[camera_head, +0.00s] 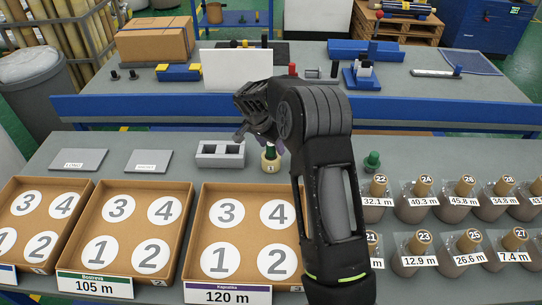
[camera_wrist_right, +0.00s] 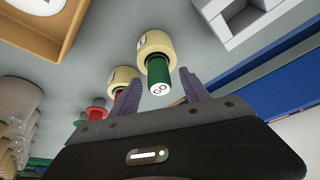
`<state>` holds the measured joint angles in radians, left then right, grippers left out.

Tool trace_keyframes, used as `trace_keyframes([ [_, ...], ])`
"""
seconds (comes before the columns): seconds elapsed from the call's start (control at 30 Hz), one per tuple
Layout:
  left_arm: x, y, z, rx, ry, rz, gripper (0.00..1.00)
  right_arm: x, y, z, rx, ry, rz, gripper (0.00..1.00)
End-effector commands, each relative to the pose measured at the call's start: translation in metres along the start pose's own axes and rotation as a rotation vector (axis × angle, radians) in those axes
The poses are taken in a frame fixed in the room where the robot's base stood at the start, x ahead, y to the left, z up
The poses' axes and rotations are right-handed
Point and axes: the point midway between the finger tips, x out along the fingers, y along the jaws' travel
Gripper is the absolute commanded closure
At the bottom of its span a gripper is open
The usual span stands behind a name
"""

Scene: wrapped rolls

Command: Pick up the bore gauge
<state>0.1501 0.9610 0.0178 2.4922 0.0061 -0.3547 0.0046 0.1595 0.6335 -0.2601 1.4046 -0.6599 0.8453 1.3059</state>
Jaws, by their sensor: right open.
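A gauge with a green cylinder marked GO (camera_wrist_right: 158,75) and a cream collar stands between the two fingers of my right gripper (camera_wrist_right: 160,84) in the right wrist view. In the head view its green top and cream collar (camera_head: 270,161) show just below the fingers. My right gripper (camera_head: 260,141) is open, with a purple finger on either side of the green part. I cannot tell whether the fingers touch it. A second piece with a cream collar (camera_wrist_right: 124,75) and a red part stands beside it in the wrist view; my arm hides it in the head view.
A grey block with two openings (camera_head: 220,161) stands left of the gauge. Cardboard trays with numbered circles (camera_head: 205,205) lie in front. A green knob (camera_head: 372,160) and several wrapped rolls (camera_head: 414,207) are on the right. A raised blue edge (camera_head: 430,113) runs behind.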

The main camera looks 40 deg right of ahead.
Motion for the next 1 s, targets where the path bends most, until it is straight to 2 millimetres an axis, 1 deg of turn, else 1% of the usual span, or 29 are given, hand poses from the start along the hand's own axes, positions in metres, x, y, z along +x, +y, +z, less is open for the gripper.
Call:
trace_keyframes([
  [0.37, 0.0, 0.0, 0.0, 0.0, 0.0, 0.0, 0.64, -0.0003, 0.0002, 0.0, 0.0, 0.0, 0.0, 0.47],
  [1.0, 0.0, -0.0001, 0.0, 0.0, 0.0, 0.0, 0.64, -0.0003, 0.0001, 0.0, 0.0, 0.0, 0.0, 0.99],
])
